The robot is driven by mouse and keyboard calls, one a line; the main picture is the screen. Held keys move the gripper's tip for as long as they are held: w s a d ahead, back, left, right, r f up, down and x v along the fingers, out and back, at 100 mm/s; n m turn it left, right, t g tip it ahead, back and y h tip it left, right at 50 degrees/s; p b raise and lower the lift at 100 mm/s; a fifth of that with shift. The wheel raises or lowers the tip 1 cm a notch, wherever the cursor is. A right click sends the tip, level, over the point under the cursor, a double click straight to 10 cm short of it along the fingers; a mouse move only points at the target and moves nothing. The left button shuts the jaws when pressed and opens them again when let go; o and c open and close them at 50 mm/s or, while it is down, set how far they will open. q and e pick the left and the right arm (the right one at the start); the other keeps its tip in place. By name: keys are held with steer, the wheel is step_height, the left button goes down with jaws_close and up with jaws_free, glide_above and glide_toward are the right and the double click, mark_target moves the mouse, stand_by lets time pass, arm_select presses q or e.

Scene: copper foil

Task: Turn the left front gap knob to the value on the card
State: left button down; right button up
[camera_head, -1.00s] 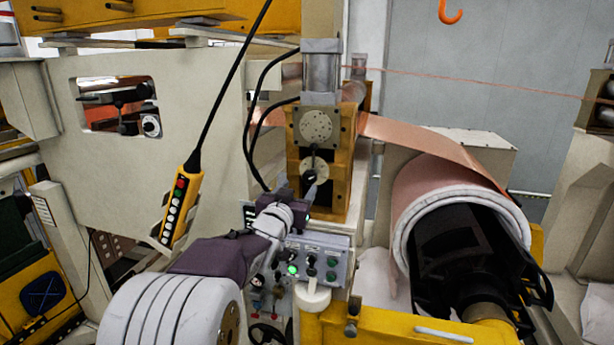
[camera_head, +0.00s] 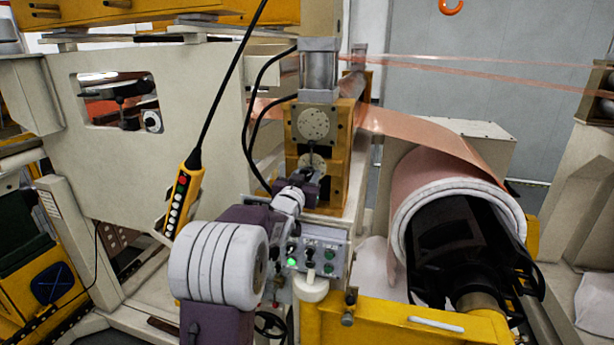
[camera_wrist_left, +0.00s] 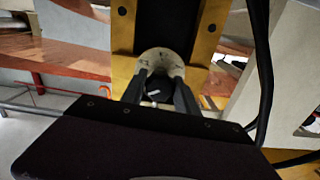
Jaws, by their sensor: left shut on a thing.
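The gap knob (camera_wrist_left: 157,92) is black with a white pointer mark, in front of a pale round dial (camera_wrist_left: 161,62) on a yellow block. My left gripper (camera_head: 310,172) reaches up to this dial. In the left wrist view its two fingers (camera_wrist_left: 159,88) stand either side of the knob and are shut on it. The dial's scale marks are too small to read, and the fingers hide part of it. I cannot make out a value card. My right gripper is not in view.
A control box (camera_head: 318,255) with a lit green button is just below my left wrist. A yellow pendant (camera_head: 184,200) hangs at left on a black cable. Black hoses curve beside the housing. A copper foil roll (camera_head: 445,185) stands to the right.

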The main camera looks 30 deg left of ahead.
arm_select(q)
steer(key=shift+f+m+b, duration=0.3)
steer(key=shift+m+b, duration=0.3)
steer(key=shift+b, duration=0.35)
steer(key=m+b, duration=0.4)
steer(key=shift+b, duration=0.4)
steer(key=m+b, duration=0.2)
steer(key=m, duration=0.1)
steer(key=shift+a+r+m, duration=0.1)
steer(key=shift+m, duration=0.2)
steer(key=shift+r+m+b, duration=0.15)
steer(key=shift+m+b, duration=0.65)
steer(key=shift+m, duration=0.6)
steer(key=c, duration=0.9)
jaws_free()
steer(key=shift+c, duration=0.2)
